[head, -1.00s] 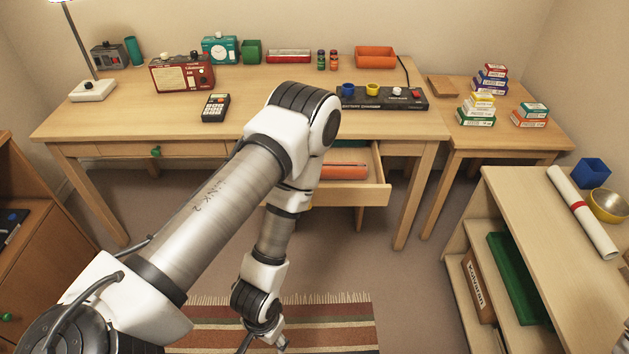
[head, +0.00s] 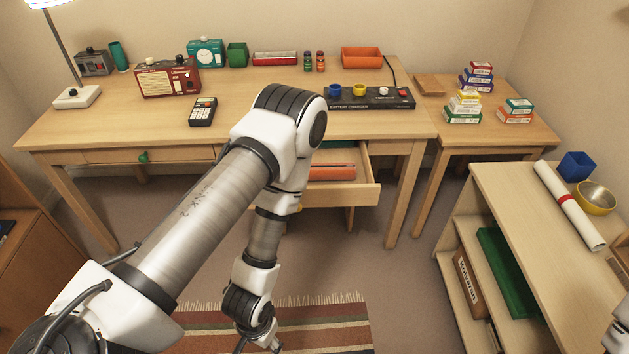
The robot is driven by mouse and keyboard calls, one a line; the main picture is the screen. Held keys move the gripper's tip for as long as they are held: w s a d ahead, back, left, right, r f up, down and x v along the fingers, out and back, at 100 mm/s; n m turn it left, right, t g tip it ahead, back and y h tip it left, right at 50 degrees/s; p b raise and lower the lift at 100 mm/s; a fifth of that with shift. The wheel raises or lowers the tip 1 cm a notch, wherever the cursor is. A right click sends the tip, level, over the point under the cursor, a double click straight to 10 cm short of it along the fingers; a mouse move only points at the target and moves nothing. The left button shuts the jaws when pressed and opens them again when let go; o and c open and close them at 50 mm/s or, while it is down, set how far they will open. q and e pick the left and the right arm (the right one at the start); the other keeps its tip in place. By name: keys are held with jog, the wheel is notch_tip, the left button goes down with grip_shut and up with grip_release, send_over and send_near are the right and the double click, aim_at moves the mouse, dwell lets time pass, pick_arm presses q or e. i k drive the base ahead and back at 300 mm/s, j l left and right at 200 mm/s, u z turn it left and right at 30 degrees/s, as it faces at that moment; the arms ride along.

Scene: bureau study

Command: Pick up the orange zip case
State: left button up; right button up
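An orange case (head: 332,172) with a dark line along it lies in the open desk drawer (head: 345,195). My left arm hides the drawer's left part. My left gripper (head: 258,346) points down over the striped rug, well below and to the left of the drawer.
A shelf unit (head: 520,200) with a rolled paper (head: 568,205) stands at right. Floor before the drawer is open.

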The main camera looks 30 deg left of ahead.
aim_at(339, 170)
jog(key=i+l+u, duration=0.3)
jog(key=i, duration=0.25)
jog(key=i+l+u, duration=0.35)
jog(key=i+l, duration=0.15)
jog(key=i, duration=0.4)
jog(key=l+z, duration=0.05)
